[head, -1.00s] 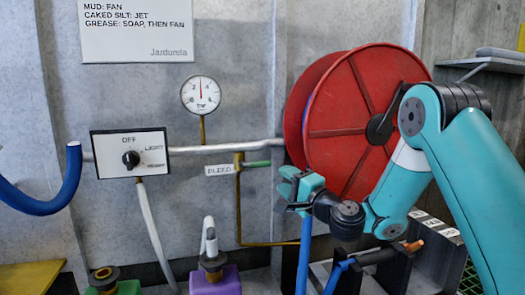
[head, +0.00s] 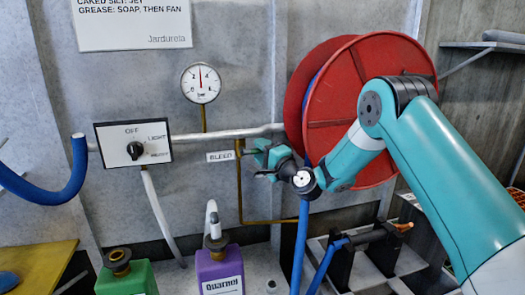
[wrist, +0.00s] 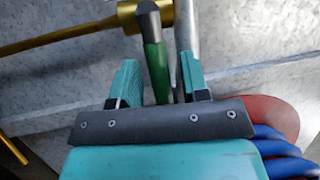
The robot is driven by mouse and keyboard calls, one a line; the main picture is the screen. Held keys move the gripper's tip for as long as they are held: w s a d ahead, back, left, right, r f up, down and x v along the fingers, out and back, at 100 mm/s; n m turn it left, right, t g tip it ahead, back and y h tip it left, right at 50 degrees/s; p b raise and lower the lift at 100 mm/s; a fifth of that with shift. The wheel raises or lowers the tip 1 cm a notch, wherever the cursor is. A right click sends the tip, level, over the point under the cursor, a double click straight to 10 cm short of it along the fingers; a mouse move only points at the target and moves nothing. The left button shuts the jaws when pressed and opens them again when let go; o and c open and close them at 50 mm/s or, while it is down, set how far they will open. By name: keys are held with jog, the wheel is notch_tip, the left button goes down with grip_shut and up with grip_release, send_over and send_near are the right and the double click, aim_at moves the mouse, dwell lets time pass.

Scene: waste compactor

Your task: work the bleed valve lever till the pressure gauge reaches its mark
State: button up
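The bleed valve lever has a green grip (wrist: 154,66) with a dark end. In the wrist view it lies between the fingers of my gripper (wrist: 160,78), with a gap visible on its right. My gripper is open around it. In the head view my gripper (head: 264,155) is just right of the BLEED label (head: 220,156) and largely hides the lever. The round white pressure gauge (head: 201,84) is on the wall above. A red line on its dial points nearly straight up; I cannot tell needle from mark at this size.
A brass pipe (head: 240,195) runs down from the valve. A red hose reel (head: 345,110) is close behind my arm. A switch box (head: 134,143) is on the wall to the left. A purple bottle (head: 219,268) and a green bottle (head: 127,278) stand below.

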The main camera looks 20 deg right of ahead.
grip_shut()
jog(key=shift+r, duration=0.15)
